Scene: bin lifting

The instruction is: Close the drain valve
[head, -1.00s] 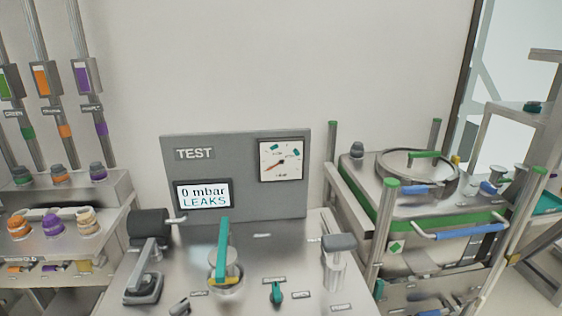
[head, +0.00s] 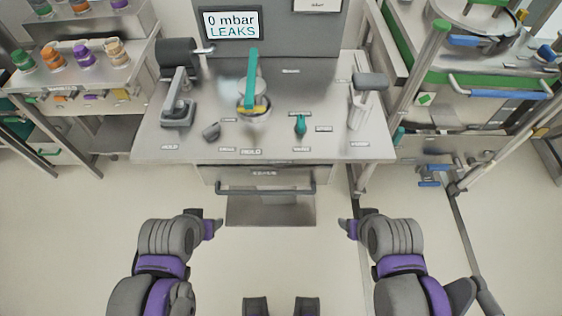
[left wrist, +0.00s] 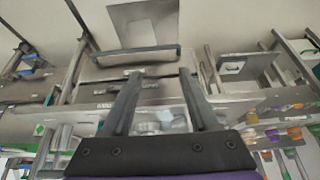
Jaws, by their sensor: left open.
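The test bench (head: 350,148) stands ahead of me. On it are a small dark grey knob (head: 211,131), a small teal valve handle (head: 300,125) and a long teal lever (head: 252,78) on a round metal fitting with a yellow part. The bench labels are too small to read surely, so I cannot tell which one is the drain valve. My left gripper (head: 218,227) is in front of the bench, touching nothing; in the left wrist view its fingers (left wrist: 160,80) are apart and empty. My right gripper (head: 345,227) is also in front of the bench; its jaw gap cannot be made out.
A screen (head: 231,23) reads "0 mbar LEAKS". A drawer handle (head: 265,190) juts from the bench front. Racks flank both sides; the floor before the bench is clear.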

